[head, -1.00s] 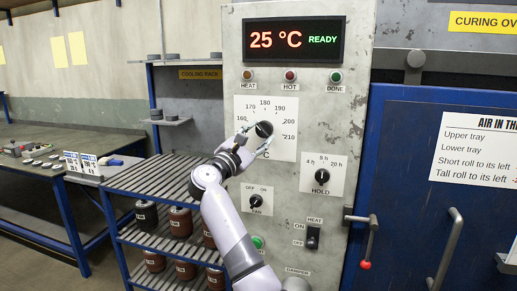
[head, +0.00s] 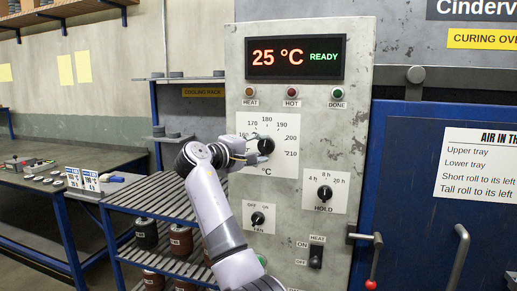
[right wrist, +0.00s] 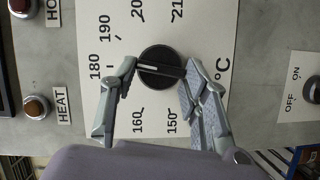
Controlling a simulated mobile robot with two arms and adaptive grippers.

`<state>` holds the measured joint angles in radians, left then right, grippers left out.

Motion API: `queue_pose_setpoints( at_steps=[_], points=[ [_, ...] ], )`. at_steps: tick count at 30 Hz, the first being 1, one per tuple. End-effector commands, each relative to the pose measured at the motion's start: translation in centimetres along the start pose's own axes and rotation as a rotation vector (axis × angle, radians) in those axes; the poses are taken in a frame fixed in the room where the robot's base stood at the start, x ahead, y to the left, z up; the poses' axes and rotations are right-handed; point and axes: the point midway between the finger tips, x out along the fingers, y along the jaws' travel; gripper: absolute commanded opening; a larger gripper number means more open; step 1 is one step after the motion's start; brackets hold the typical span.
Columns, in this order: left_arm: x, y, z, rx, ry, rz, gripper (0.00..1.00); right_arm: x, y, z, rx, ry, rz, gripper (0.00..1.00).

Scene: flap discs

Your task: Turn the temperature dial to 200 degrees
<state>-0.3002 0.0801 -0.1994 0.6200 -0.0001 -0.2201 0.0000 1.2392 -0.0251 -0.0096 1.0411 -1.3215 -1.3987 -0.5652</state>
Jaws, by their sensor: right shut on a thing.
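The temperature dial (head: 265,146) is a round black knob on a white scale plate, with printed numbers including 170 to 210, on the grey control panel. In the right wrist view the dial (right wrist: 160,66) sits between my two fingers, and a thin line crosses its face. I cannot tell which number it marks. My right gripper (head: 258,149) reaches in from the lower left and is shut on the dial. In the right wrist view the right gripper (right wrist: 158,82) has one finger on each side. The display (head: 295,58) reads 25 °C READY. My left gripper is not in view.
Below the dial are the HOLD knob (head: 324,193), the FAN knob (head: 257,219) and the HEAT switch (head: 316,257). A slatted rack (head: 150,199) stands at left. The blue oven door (head: 408,140) is at right, with handles protruding.

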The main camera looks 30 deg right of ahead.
Motion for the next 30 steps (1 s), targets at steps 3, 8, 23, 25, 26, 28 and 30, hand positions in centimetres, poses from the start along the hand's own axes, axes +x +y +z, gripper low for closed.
queue_pose_setpoints(
  at_steps=[3,8,23,25,26,28,30],
  points=[
    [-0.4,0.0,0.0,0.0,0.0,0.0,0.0,0.0,0.1,0.0,0.102,-0.001,-0.047,0.14],
    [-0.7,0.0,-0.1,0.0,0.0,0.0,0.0,0.0,0.3,0.1,0.243,-0.001,-0.104,0.14],
    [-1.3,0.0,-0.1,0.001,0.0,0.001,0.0,0.1,0.6,0.3,0.669,-0.003,-0.283,0.14],
    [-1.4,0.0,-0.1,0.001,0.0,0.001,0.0,0.1,0.6,0.3,0.719,-0.004,-0.304,0.14],
    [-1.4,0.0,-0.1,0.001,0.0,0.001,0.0,0.1,0.6,0.4,0.739,-0.004,-0.312,0.14],
    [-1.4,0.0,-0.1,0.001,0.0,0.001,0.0,0.1,0.6,0.4,0.783,-0.003,-0.331,0.14],
    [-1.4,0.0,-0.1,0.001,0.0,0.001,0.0,0.2,0.6,0.5,0.822,-0.004,-0.347,0.14]
  ],
)
